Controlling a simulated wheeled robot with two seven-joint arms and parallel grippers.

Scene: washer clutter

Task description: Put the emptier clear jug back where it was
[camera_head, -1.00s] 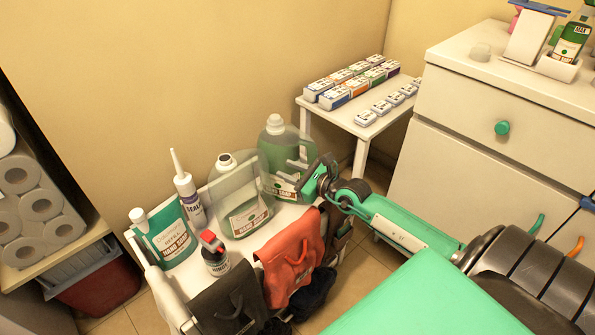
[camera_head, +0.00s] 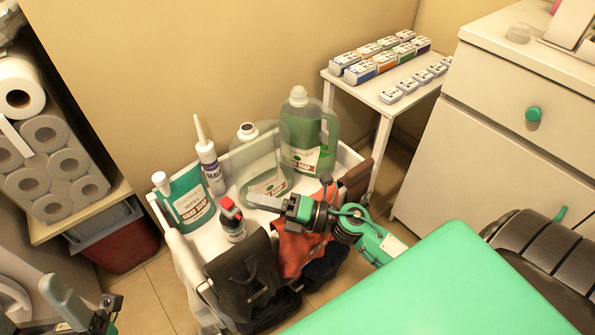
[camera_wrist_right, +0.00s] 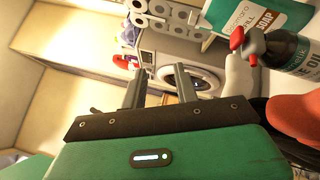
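Two clear jugs labelled HAND SOAP stand upright in the white cart (camera_head: 350,158). The emptier clear jug (camera_head: 262,160), with a dark neck opening, is in the middle; its green liquid is low. The fuller clear jug (camera_head: 310,135), with a pale cap, stands behind it to the right. My right gripper (camera_head: 268,203) is in front of the middle jug, over the cart's front edge, and hides part of its base. In the right wrist view its two fingers (camera_wrist_right: 160,90) are apart with nothing between. My left gripper (camera_head: 85,310) shows partly at the bottom left; its opening is unclear.
The cart also holds a teal refill pouch (camera_head: 187,200), a sealant tube (camera_head: 210,165) and a red-topped spray bottle (camera_head: 232,220). Black (camera_head: 243,275) and orange (camera_head: 300,250) bags hang on its front. A side table (camera_head: 385,95) with small boxes stands right. Paper rolls (camera_head: 48,170) are left.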

